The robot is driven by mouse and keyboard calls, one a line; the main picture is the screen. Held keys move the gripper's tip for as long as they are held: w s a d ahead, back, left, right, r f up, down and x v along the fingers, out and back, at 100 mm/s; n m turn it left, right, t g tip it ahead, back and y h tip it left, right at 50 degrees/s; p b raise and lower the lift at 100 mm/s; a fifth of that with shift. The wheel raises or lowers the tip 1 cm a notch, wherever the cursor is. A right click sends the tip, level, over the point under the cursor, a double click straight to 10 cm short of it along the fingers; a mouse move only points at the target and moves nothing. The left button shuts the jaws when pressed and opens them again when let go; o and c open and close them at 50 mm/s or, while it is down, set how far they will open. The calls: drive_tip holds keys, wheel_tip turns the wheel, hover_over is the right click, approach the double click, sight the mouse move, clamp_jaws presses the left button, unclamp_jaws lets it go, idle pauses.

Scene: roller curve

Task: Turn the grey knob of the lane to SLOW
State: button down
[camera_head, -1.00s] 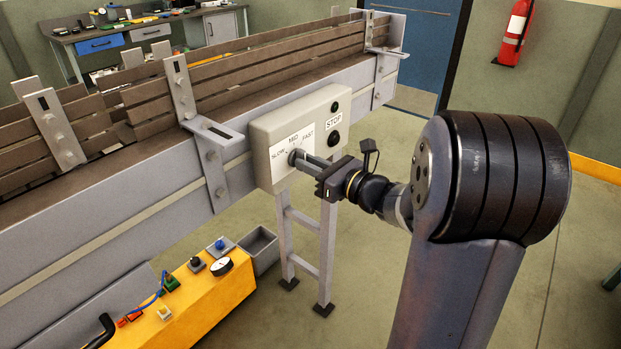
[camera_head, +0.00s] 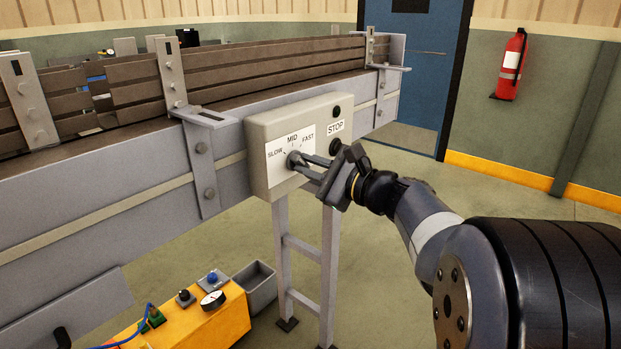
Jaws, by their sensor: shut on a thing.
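The grey knob (camera_head: 293,160) sits low on the white dial label of the control box (camera_head: 261,137). The label reads SLOW at left, MID at top and FAST at right. My gripper (camera_head: 302,161) reaches in from the right and is shut on the knob. Its fingers partly cover the knob, so I cannot tell for sure which mark the pointer faces. The gripper body looks tilted about its own axis.
A STOP label (camera_head: 335,128) with a dark button (camera_head: 336,146) is close above my gripper. The conveyor lane (camera_head: 110,190) runs behind the box. A yellow unit (camera_head: 190,325) and a grey bin (camera_head: 254,287) stand below. Floor at right is clear.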

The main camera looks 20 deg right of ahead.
drive_tip(key=shift+n, duration=0.3)
idle(0.4)
drive_tip(key=c, duration=1.4)
unclamp_jaws()
drive_tip(key=v, duration=1.1)
drive_tip(key=shift+w+a, duration=0.1)
drive_tip(key=x, duration=1)
drive_tip(key=shift+w+a, duration=0.2)
drive_tip(key=shift+w, duration=0.15)
